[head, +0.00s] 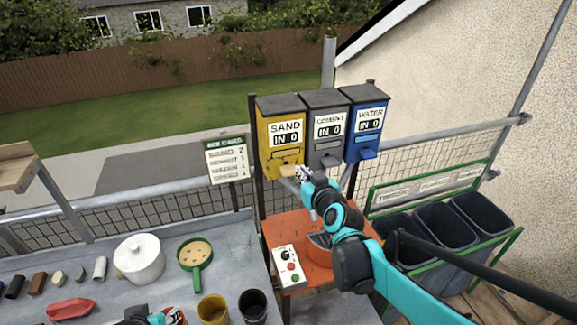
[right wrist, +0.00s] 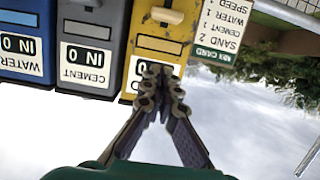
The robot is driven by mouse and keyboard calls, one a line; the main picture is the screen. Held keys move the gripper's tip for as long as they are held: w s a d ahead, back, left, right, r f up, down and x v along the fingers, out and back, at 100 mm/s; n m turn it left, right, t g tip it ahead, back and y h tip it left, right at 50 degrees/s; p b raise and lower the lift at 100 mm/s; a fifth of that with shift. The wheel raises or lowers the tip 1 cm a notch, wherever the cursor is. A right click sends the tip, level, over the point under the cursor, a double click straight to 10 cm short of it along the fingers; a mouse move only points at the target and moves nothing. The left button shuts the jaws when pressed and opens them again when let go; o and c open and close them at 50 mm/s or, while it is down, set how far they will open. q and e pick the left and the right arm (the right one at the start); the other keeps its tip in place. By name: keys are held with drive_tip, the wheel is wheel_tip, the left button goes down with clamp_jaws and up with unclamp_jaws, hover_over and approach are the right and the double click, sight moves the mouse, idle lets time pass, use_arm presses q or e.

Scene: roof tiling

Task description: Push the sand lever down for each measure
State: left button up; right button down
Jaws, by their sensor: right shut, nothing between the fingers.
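The yellow sand dispenser (head: 281,143) stands leftmost of three boxes and its display reads IN 0. Its yellow lever (head: 289,170) sticks out at the bottom front. The lever also shows in the upside-down right wrist view (right wrist: 166,15). My right gripper (head: 302,173) is shut and empty, just right of the lever in the head view. In the right wrist view its fingertips (right wrist: 160,72) overlap the edge of the sand label; I cannot tell whether they touch anything. Part of my left gripper (head: 150,319) shows at the bottom edge; its fingers are unclear.
The grey cement dispenser (head: 326,145) and blue water dispenser (head: 368,133) also read IN 0. The mix card (head: 227,161) lists sand 2, cement 1, water 1. An orange stand (head: 283,228) with a control box (head: 289,267) is below. Dark bins (head: 445,228) stand right.

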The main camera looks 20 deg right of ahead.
drive_tip(key=b, duration=0.1)
hover_over(291, 169)
drive_tip(key=s, duration=0.3)
wheel_tip(291, 169, down, 2)
drive_tip(key=f, duration=0.2)
drive_tip(key=shift+w+a+f+b, duration=0.3)
drive_tip(key=shift+a+f, duration=0.05)
drive_tip(key=shift+f, duration=0.9)
drive_tip(key=shift+s, duration=0.1)
wheel_tip(291, 169, down, 4)
drive_tip(key=b, duration=0.3)
drive_tip(key=shift+r, duration=0.3)
